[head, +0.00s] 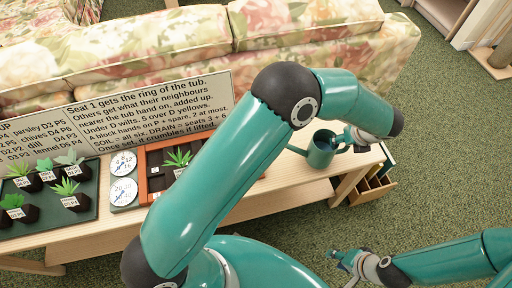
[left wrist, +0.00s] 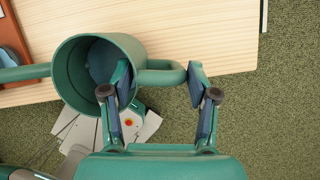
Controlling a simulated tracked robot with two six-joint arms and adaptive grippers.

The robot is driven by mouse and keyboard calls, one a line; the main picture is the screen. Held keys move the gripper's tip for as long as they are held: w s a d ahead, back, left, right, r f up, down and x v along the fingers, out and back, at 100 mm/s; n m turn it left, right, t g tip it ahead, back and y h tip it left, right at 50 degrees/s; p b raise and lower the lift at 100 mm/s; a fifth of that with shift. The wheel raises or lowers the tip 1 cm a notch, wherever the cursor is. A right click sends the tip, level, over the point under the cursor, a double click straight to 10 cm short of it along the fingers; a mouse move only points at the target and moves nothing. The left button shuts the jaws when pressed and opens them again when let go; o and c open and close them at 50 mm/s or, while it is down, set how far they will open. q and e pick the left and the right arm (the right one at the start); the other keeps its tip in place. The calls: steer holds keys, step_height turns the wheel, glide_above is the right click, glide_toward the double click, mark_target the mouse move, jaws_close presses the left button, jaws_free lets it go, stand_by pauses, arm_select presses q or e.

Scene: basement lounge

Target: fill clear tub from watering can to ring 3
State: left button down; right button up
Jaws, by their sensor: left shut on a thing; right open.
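The teal watering can (head: 320,153) is near the right end of the wooden table, upright, with its spout pointing left. It also shows in the left wrist view (left wrist: 62,78), its open top facing the camera and something bluish inside. My left gripper (head: 346,138) is shut on its handle, with a finger on each side in the left wrist view (left wrist: 160,88). I cannot tell whether the can touches the table. My right gripper (head: 347,259) is open and empty, low at the right, away from the table. I cannot make out the clear tub; my left arm covers part of the table.
An orange-rimmed tray (head: 145,178) with a plant is left of my arm, beside two white dials (head: 123,164). Several potted plants stand on a dark tray (head: 90,205). A text board (head: 150,105) stands behind. A wooden compartment box (head: 373,188) is at the table's right end.

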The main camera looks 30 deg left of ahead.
arm_select(q)
steer(key=shift+r+p, duration=2.15)
steer(key=shift+r, duration=0.45)
steer(key=shift+f, duration=0.1)
steer(key=shift+a, duration=0.15)
